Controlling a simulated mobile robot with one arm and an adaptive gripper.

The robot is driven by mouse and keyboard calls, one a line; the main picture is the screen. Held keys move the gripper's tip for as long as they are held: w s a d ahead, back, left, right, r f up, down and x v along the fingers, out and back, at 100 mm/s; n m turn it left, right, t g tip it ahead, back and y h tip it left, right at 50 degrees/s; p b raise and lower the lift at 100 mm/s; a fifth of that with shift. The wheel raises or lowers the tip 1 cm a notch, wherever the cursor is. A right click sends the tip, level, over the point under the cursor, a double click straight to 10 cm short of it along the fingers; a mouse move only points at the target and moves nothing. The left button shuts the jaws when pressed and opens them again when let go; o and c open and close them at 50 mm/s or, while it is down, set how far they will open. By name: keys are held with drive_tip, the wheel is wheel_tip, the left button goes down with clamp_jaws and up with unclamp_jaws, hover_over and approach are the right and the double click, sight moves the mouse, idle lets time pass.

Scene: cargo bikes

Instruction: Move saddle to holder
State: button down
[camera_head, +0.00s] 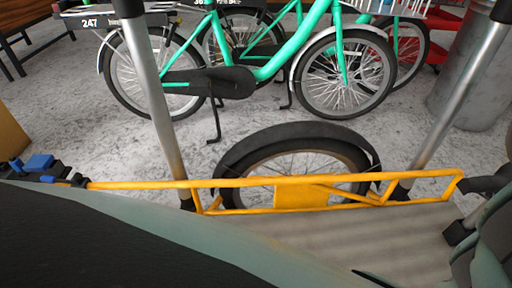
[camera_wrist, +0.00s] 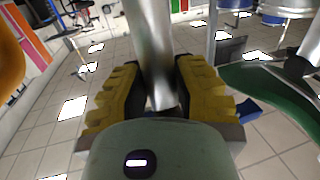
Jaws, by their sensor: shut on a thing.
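In the wrist view, my gripper (camera_wrist: 158,82) has yellow padded fingers on both sides of a silver post (camera_wrist: 155,45) and is shut on it. The post looks like a seat post, but I cannot make out a saddle on it; its upper end runs out of the picture. A dark green shape (camera_wrist: 265,85) is at the right; I cannot tell what it is. I cannot identify the holder in either view. My gripper cannot be made out in the head view.
In the head view, a yellow frame (camera_head: 325,190) with a wheel (camera_head: 300,135) behind it crosses the foreground. A small blue-and-black fixture (camera_head: 40,163) is at the left. Green bikes (camera_head: 265,65) stand behind on grey floor, and a grey cylinder (camera_head: 470,75) is at the right.

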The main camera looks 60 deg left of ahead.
drive_tip(key=shift+w, duration=0.1)
drive_tip(key=c, duration=0.8)
unclamp_jaws()
drive_tip(key=v, duration=1.2)
